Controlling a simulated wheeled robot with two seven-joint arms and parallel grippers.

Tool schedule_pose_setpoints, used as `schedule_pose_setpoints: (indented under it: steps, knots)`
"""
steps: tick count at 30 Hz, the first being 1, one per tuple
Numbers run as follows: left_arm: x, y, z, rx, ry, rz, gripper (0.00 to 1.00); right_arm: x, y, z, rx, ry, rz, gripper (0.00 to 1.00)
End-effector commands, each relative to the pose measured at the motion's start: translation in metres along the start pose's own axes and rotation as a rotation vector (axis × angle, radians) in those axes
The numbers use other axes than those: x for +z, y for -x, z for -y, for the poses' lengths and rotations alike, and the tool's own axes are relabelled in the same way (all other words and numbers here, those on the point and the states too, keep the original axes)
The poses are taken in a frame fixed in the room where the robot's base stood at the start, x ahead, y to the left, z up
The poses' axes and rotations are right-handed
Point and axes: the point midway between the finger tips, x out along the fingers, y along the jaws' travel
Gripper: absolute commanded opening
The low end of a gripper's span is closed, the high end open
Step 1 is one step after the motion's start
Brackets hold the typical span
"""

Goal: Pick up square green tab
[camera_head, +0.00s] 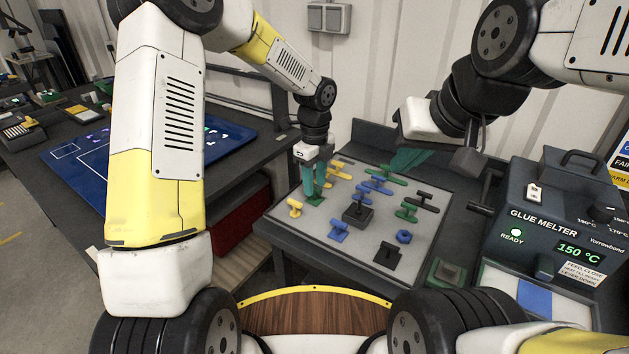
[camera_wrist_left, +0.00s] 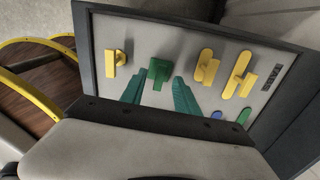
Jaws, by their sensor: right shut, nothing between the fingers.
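The square green tab (camera_head: 315,200) lies at the left part of the grey board, with an upright handle; it also shows in the left wrist view (camera_wrist_left: 159,70). My left gripper (camera_head: 316,188) points down over it, its teal fingers apart. In the left wrist view the fingertips (camera_wrist_left: 159,84) stand on either side of the tab's handle, with gaps visible. My right gripper (camera_head: 408,158) is shut and empty, above the board's far right edge.
The grey board (camera_head: 290,232) holds several yellow, blue, green and black tabs. A yellow tab (camera_head: 295,207) is close on the left of the green one. The glue melter (camera_head: 550,230) stands at the right. A blue mat (camera_head: 215,150) covers the left table.

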Motion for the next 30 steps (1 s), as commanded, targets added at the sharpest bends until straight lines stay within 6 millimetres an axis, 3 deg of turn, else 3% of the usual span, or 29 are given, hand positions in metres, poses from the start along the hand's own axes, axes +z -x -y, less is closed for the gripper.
schedule_pose_setpoints:
  steps: [5,13,19,30]
  knots:
    - [0.000,-0.023,-0.001,0.000,0.001,0.000,0.37,0.000,0.000,0.000,0.000,0.000,0.000,0.00]
    - [0.000,-0.026,0.000,-0.002,0.002,0.001,0.37,0.000,0.000,0.000,0.000,0.000,0.000,0.00]
    - [0.000,-0.026,0.000,-0.002,0.002,0.001,0.00,0.000,0.000,0.000,0.000,0.000,0.000,0.00]
    - [0.001,-0.022,0.000,-0.003,0.003,0.002,0.00,0.000,0.000,0.000,0.000,0.000,0.000,0.00]
